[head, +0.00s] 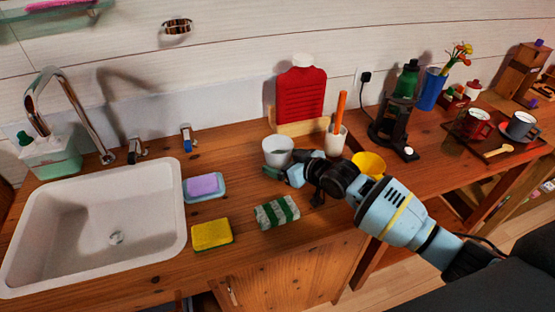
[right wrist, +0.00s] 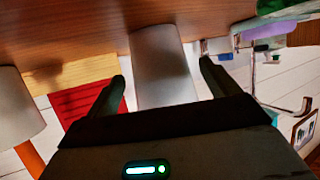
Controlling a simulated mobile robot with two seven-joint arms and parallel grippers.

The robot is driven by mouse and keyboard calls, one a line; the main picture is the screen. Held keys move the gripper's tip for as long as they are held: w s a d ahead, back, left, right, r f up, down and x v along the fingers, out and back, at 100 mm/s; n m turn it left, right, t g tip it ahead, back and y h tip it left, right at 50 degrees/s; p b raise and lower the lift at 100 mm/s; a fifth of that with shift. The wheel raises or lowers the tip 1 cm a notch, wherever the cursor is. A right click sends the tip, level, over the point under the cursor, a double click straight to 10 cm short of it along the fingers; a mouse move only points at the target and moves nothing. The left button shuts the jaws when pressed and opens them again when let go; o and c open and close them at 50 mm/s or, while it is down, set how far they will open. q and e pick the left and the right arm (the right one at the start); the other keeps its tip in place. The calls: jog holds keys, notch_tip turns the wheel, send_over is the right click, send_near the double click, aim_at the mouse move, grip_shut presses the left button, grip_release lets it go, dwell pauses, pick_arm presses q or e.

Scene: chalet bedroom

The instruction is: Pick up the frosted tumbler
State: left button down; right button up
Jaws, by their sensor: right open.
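The frosted tumbler (head: 278,150) is a whitish, translucent cup standing upright on the wooden counter, right of the sink. In the right wrist view the tumbler (right wrist: 162,62) appears upside down, between the two dark fingers. My right gripper (head: 284,167) is open at the near side of the tumbler, with a finger toward each side. In the right wrist view the gripper (right wrist: 163,78) has visible gaps beside the tumbler, and no grip shows. My left gripper is not in view.
A white cup (head: 336,143) with an orange stick stands close right of the tumbler. A red hot-water bottle (head: 301,96) leans behind. A yellow bowl (head: 369,163) is beside my wrist.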

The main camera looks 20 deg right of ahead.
jog(key=shift+w+a+f, duration=0.3)
jog(key=shift+w, duration=0.2)
jog(key=shift+r, duration=0.1)
jog(key=c, duration=1.2)
